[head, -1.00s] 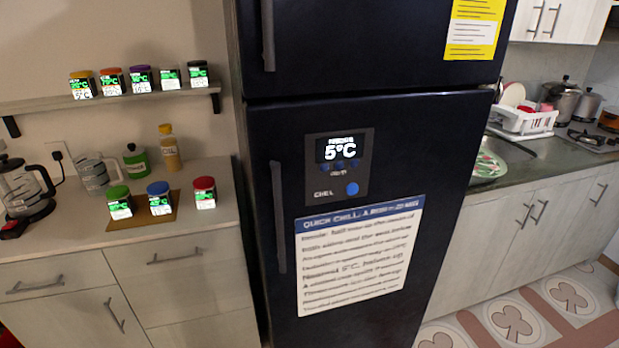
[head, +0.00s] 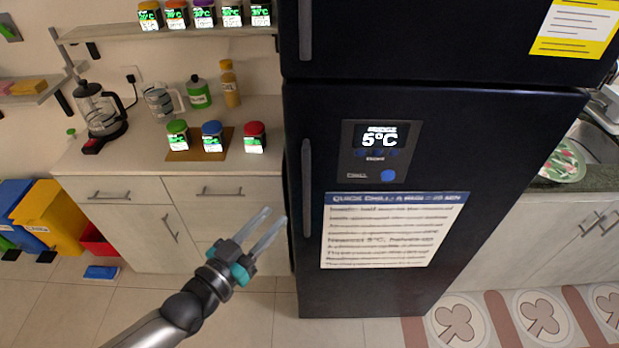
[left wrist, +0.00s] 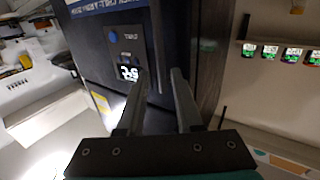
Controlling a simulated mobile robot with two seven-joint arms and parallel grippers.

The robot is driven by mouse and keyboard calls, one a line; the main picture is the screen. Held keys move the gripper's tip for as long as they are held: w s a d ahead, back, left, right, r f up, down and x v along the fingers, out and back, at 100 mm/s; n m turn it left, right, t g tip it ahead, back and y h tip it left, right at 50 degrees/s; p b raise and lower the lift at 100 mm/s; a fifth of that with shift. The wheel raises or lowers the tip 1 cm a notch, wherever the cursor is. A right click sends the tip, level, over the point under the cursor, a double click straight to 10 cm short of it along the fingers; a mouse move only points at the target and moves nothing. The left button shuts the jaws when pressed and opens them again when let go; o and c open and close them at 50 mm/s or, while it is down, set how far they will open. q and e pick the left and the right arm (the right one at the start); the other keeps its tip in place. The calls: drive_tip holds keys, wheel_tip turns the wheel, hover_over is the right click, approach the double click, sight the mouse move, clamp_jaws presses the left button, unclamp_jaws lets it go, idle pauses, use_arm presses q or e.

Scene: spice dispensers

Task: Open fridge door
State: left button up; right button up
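The dark fridge (head: 470,130) stands right of centre in the head view, its lower door closed. A vertical handle (head: 307,188) runs along the left side of that door. A display panel reading 5°C and a printed notice are on the door. My left gripper (head: 267,225) is open and empty, left of the handle and apart from it in the head view. In the left wrist view the fridge (left wrist: 95,65) shows upside down beyond the two parted fingers (left wrist: 160,75), with the handle (left wrist: 157,45) between them in the picture. My right gripper is not in view.
A counter (head: 100,155) with a coffee maker, a jug and spice jars stands left of the fridge. A shelf (head: 180,32) with more jars hangs above. Coloured bins (head: 50,215) stand at far left. The floor before the fridge is clear.

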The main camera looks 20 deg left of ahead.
sight(304, 185)
use_arm(q)
drive_tip(key=x, duration=1.3)
drive_tip(key=shift+f, duration=0.1)
drive_tip(key=shift+c, duration=0.2)
clamp_jaws()
idle(1.0)
